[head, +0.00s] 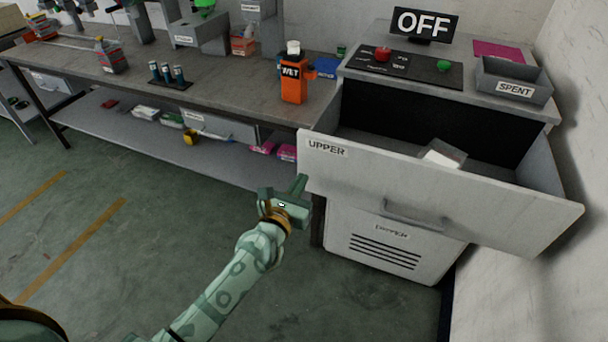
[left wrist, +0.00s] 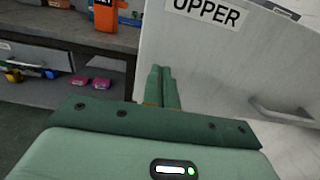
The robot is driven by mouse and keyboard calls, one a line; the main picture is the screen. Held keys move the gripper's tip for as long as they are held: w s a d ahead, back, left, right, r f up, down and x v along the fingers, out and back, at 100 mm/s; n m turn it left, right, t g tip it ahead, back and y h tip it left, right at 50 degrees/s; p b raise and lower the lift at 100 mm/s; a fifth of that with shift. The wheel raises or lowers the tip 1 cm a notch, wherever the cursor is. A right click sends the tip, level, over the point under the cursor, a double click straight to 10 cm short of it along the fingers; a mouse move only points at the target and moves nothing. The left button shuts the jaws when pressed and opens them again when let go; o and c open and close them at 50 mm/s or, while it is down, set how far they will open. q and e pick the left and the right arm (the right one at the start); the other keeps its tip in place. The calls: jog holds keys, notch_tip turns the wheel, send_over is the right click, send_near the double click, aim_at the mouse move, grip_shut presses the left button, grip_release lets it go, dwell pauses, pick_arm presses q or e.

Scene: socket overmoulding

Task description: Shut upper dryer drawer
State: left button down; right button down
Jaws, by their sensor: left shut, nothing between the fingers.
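The upper dryer drawer (head: 350,185) is pulled out, with a white front labelled UPPER and a bar handle (head: 412,218) low on it. A white block-like item (head: 442,153) sits inside the open drawer. The drawer front also shows in the left wrist view (left wrist: 220,65), with its handle (left wrist: 280,112) at the right. My left gripper (head: 300,187) is shut and empty, in front of the drawer's left end, below the UPPER label. In the left wrist view its fingers (left wrist: 162,88) are together and point at the drawer front; I cannot tell whether they touch it. My right gripper is not in view.
The dryer body (head: 375,250) stands below the drawer. An OFF sign (head: 424,23), a red button (head: 383,54) and a grey SPENT bin (head: 513,82) are on top. A workbench (head: 225,95) with an orange WET container (head: 293,82) adjoins at left. A wall closes the right side; the floor at left is clear.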

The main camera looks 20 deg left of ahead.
aim_at(309, 167)
pick_arm(q)
jog(key=w, duration=0.2)
jog(key=shift+w, duration=0.45)
jog(key=shift+w, duration=0.1)
